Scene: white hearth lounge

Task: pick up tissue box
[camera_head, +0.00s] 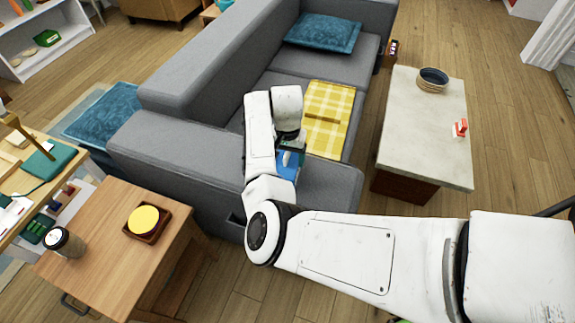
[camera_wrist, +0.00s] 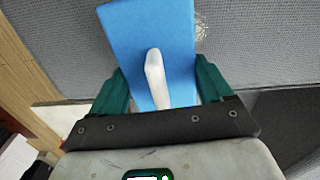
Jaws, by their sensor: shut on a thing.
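A blue tissue box (camera_wrist: 132,35) with a white tissue (camera_wrist: 154,75) sticking out of its top is between the fingers of my gripper (camera_wrist: 158,90) in the wrist view. The green fingers touch its two sides, and the gripper is shut on it. In the head view the blue box (camera_head: 288,164) shows partly below my white wrist, by the grey sofa's near end. My arm hides most of the fingers there, so I cannot tell how high the box is held.
The grey sofa (camera_head: 195,80) has a yellow checked blanket (camera_head: 328,105) and a blue cushion (camera_head: 323,33). A stone-topped table (camera_head: 420,130) stands to the right with a bowl (camera_head: 432,78). A wooden side table (camera_head: 110,235) holds a cup (camera_head: 64,242) and a yellow-topped item (camera_head: 144,220).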

